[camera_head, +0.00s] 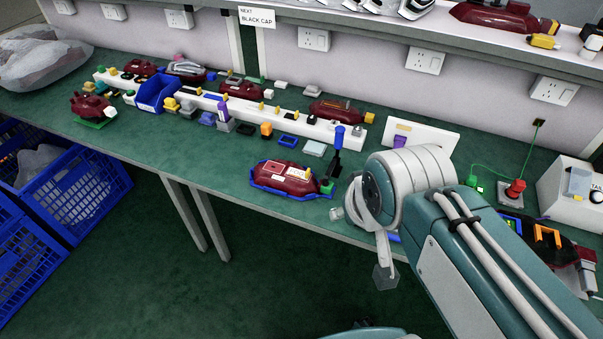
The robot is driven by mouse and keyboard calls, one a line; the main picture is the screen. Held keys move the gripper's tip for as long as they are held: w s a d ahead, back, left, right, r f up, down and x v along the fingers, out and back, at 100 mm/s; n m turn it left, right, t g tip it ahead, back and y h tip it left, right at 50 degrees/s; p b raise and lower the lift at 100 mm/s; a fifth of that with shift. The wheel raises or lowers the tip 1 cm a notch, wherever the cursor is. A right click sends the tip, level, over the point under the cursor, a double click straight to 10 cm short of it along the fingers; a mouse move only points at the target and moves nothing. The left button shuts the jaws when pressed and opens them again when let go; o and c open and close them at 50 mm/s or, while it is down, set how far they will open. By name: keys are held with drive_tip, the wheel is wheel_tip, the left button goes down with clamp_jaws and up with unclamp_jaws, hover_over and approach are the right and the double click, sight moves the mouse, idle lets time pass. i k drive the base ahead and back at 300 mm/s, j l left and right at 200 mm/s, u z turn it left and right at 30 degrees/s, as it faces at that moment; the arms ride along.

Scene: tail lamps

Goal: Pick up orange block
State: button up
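The small orange block (266,131) sits on the green workbench, just in front of the long white rail. It stands among other small parts, with a dark piece to its left and a blue square frame to its right. My gripper (361,245) is at the bench's front edge, to the right of and nearer than the block. Its two fingertips are spread well apart, one over the bench edge and one hanging in front of it. Nothing shows between them, and it is well clear of the block.
A dark red tail lamp in a blue tray (290,180) lies between my gripper and the block. A blue upright tool (338,140) stands behind it. The white rail (290,118) holds several small parts. Blue crates (75,195) stand at the left. A shelf overhangs the back.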

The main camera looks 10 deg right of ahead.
sight(266, 129)
drive_tip(key=i+j, duration=0.45)
drive_tip(key=i, duration=0.15)
drive_tip(key=i+j, duration=0.5)
drive_tip(key=i+l+z, duration=0.05)
